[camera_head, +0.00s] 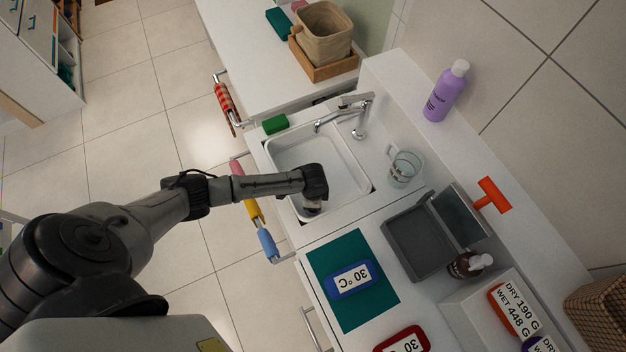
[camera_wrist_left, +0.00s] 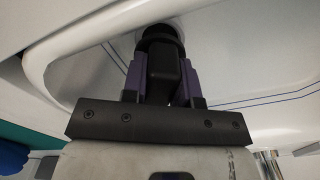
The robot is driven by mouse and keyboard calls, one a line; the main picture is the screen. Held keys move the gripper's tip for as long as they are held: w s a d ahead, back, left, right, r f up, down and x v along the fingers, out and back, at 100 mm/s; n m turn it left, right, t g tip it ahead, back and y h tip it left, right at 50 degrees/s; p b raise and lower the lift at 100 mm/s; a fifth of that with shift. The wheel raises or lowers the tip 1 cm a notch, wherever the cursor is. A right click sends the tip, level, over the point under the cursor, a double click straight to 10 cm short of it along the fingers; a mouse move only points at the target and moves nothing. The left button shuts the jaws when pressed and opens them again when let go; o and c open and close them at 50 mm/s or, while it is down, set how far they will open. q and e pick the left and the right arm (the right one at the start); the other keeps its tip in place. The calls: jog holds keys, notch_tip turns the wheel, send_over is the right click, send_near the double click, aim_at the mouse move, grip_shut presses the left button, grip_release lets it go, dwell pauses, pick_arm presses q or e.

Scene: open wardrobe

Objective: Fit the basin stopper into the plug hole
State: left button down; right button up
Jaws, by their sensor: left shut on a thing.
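The white basin (camera_head: 300,150) is set in the counter below a chrome tap (camera_head: 350,115). My left gripper (camera_head: 312,210) reaches down into the near end of the basin. In the left wrist view the left gripper (camera_wrist_left: 162,88) is shut on the black stopper (camera_wrist_left: 160,40), with a purple-padded finger on each side of it. The stopper's round end points at the basin floor. A pale round edge shows behind this end, possibly the plug hole's rim; the hole itself is hidden. I cannot tell whether the stopper touches or sits in it. My right gripper is out of view.
A green block (camera_head: 275,124) lies by the basin's far left corner. A clear glass jug (camera_head: 404,168) stands right of the basin. A grey open box (camera_head: 418,245) and a teal mat (camera_head: 345,310) are nearer.

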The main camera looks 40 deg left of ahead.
pick_arm(q)
jog(key=shift+p, duration=0.3)
dwell(0.5)
jog(key=shift+p, duration=0.35)
dwell(0.4)
dwell(0.5)
dwell(0.5)
jog(key=shift+f, duration=0.25)
jog(key=shift+f+b, duration=0.65)
jog(key=shift+f, duration=0.35)
jog(key=c, duration=0.8)
grip_release()
jog(key=shift+r, duration=0.1)
